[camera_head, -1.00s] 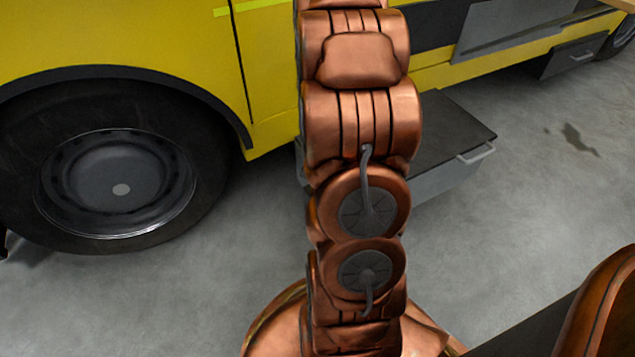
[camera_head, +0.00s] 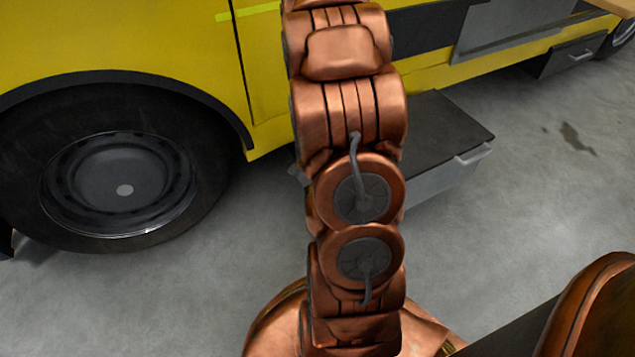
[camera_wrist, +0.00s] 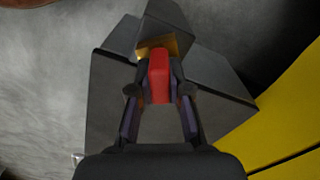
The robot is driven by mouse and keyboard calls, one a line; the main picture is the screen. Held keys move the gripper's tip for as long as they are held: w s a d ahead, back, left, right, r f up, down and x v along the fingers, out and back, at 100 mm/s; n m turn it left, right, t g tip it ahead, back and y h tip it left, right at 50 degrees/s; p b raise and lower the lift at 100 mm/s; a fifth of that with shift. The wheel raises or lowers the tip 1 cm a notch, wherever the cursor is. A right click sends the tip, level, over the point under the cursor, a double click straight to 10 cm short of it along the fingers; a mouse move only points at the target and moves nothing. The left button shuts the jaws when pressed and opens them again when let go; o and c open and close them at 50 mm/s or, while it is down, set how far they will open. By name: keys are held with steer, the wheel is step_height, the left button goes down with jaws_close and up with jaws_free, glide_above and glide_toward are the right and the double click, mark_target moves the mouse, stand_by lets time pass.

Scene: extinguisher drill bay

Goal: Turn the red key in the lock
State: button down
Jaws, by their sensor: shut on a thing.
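In the wrist view the red key (camera_wrist: 158,68) stands upright in the picture, between the fingertips of my gripper (camera_wrist: 158,88). My gripper is shut on it, with a dark finger on each side. A brass-coloured piece (camera_wrist: 172,43), which looks like the lock, shows just behind the key's top end. The fit between key and lock is hidden. In the head view my arm shows, but the gripper, key and lock do not.
A dark grey box-like step (camera_head: 440,125) with a handle juts from the yellow truck (camera_head: 130,40). Its dark surfaces (camera_wrist: 108,100) surround the key in the wrist view. A large black wheel (camera_head: 120,185) stands at left.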

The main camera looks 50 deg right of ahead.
steer(key=shift+m+p, duration=2.75)
steer(key=shift+m, duration=0.35)
steer(key=c, duration=1)
jaws_free()
steer(key=shift+r, duration=0.1)
step_height(320, 180, up, 10)
steer(key=shift+r, duration=0.95)
